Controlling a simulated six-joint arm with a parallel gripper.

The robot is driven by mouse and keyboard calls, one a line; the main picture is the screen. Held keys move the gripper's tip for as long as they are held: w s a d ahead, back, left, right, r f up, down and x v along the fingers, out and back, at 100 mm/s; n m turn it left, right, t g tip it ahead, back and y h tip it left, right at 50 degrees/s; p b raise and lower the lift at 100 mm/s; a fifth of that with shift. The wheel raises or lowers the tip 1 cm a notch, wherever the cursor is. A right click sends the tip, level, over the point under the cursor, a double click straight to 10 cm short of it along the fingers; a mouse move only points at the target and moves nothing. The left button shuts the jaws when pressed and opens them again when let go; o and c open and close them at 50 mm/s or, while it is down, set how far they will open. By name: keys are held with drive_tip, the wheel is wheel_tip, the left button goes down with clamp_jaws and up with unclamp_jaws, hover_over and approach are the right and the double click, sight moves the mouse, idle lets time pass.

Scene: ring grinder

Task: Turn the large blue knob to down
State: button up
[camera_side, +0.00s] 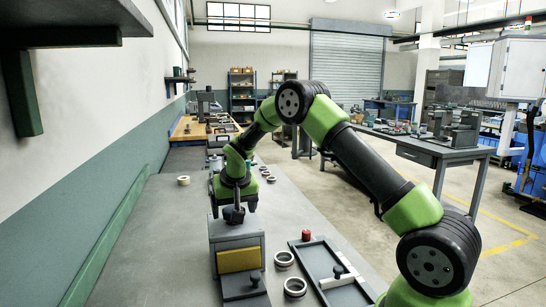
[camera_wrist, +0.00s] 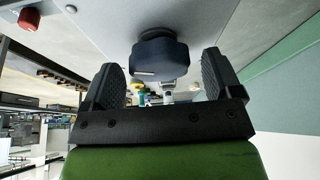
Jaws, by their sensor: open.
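The large dark blue knob (camera_wrist: 160,52) is in the upper middle of the wrist view, on a grey surface. A short pale mark shows on its lower left edge. My gripper (camera_wrist: 160,66) is open, with one black finger on each side of the knob. Gaps show between the knob and both fingers, so it is not clamped. In the side view my gripper (camera_side: 235,213) points down over a grey box with a yellow panel (camera_side: 239,259). There the knob is hard to tell apart from the dark fingers.
A dark tray (camera_side: 330,272) with a white bar lies right of the box, a red knob (camera_side: 306,235) at its far corner. Metal rings (camera_side: 284,259) lie between them. Another ring (camera_side: 183,180) lies back left. The grey bench left of the box is clear.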

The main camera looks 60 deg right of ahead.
drive_tip(key=shift+d+n+t+y, duration=0.1)
drive_tip(key=shift+n+t+y, duration=0.3)
drive_tip(key=shift+n, duration=0.8)
drive_tip(key=v, duration=1.1)
drive_tip(key=s+a+r+n+t+y, duration=0.1)
drive_tip(key=s+a+r, duration=0.3)
drive_tip(key=s+a, duration=0.2)
drive_tip(key=s+a+r+n+t+y, duration=0.1)
drive_tip(key=s+a+r, duration=0.4)
drive_tip(key=s, duration=0.5)
drive_tip(key=shift+a+y, duration=0.6)
drive_tip(key=shift+a, duration=0.7)
drive_tip(key=shift+w, duration=0.1)
drive_tip(key=w+d+f+m+g+h, duration=0.1)
drive_tip(key=w+d+f+h, duration=0.1)
drive_tip(key=w+d+f, duration=0.45)
drive_tip(key=w+d+f+m+g+h, duration=0.1)
drive_tip(key=w+d+f, duration=0.2)
drive_tip(key=w+d, duration=0.55)
drive_tip(key=x, duration=0.7)
drive_tip(key=w+a+x, duration=0.1)
drive_tip(key=x, duration=0.2)
drive_tip(key=shift+w+a+f, duration=0.1)
drive_tip(key=shift+f, duration=0.15)
